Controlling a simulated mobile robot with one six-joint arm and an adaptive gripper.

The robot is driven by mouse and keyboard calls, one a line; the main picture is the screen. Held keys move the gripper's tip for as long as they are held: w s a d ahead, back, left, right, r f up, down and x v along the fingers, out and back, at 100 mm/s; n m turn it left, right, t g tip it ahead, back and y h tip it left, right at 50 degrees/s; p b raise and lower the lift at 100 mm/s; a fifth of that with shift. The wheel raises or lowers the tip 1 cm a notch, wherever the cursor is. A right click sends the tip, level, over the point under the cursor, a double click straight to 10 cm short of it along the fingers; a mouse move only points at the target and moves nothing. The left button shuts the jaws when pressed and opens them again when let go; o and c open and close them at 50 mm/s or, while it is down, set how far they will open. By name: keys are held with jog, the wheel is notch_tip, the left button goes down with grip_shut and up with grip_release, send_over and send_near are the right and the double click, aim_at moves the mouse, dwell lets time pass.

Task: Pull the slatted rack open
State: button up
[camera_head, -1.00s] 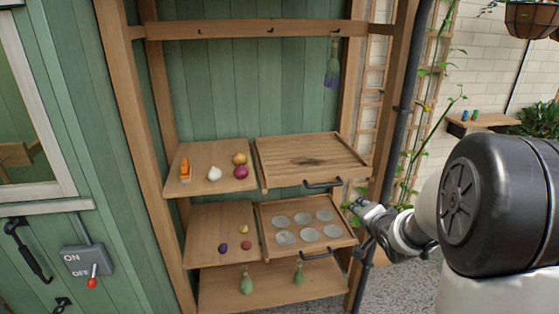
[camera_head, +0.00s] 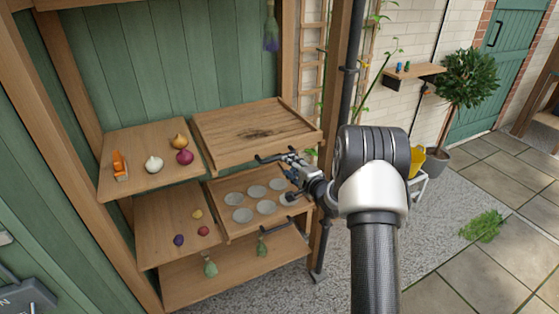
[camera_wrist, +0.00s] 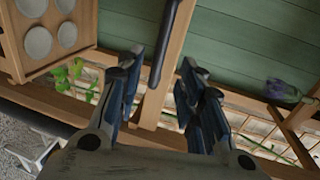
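The slatted rack (camera_head: 255,130) is the upper right wooden shelf of the stand, with a dark patch on its top. Its dark bar handle (camera_head: 270,157) is on the front edge, partly hidden behind my gripper (camera_head: 290,165). In the wrist view the handle (camera_wrist: 166,45) runs between the two spread fingers of my gripper (camera_wrist: 160,75), near their tips. The fingers stand apart on either side of it, with no clear contact visible. The rack's front edge (camera_wrist: 172,58) also shows there.
A lower tray (camera_head: 228,235) with several grey discs sits just below, its handle close to my arm. The upper left shelf (camera_head: 128,188) holds an onion, garlic and other produce. A dark pipe (camera_head: 338,130) and post stand at right.

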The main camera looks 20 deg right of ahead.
aim_at(280, 156)
jog(key=b+x, duration=0.2)
jog(key=x, duration=0.7)
jog(key=shift+w, duration=0.2)
grip_shut()
dwell(0.4)
